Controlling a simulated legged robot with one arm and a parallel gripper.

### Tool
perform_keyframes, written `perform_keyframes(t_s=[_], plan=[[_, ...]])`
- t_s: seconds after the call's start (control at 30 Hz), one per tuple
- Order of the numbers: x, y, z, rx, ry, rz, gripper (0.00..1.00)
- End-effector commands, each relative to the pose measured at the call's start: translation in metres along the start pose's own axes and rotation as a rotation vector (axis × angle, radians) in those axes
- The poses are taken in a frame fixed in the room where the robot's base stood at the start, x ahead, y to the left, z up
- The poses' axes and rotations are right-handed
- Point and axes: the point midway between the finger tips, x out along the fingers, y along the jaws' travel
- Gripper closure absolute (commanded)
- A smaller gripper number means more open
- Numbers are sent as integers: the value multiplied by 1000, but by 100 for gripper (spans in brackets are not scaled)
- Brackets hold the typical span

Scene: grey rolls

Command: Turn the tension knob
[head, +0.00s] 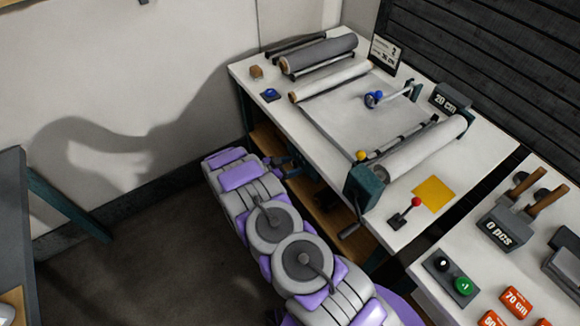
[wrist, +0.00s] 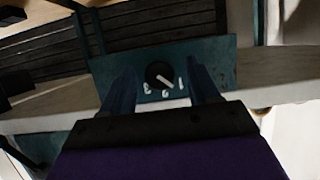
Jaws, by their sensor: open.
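The tension knob (wrist: 159,75) is a round black dial with a white pointer line, set on a teal plate (wrist: 108,72) in the wrist view. Small white marks sit just below it. The pointer slants toward the lower right. My gripper (wrist: 160,82) is open, one dark blue finger on each side of the knob. I cannot tell whether the fingers touch it. The knob does not show in the head view, where my arm reaches to the front side of the white table (head: 330,140).
The table carries a grey roll (head: 320,54), a white roll (head: 425,148) on teal supports and a red-tipped lever (head: 405,214). A second table (head: 435,292) with buttons stands at right. Bare floor lies left of my arm.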

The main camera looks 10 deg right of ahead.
Motion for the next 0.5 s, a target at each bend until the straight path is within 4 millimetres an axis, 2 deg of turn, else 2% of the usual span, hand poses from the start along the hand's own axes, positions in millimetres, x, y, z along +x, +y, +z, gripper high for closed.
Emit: perform_keyframes(t_s=[0.1, 0.5], plan=[[0, 0, 0, 0, 0, 0, 40], [0, 0, 0, 0, 0, 0, 79]])
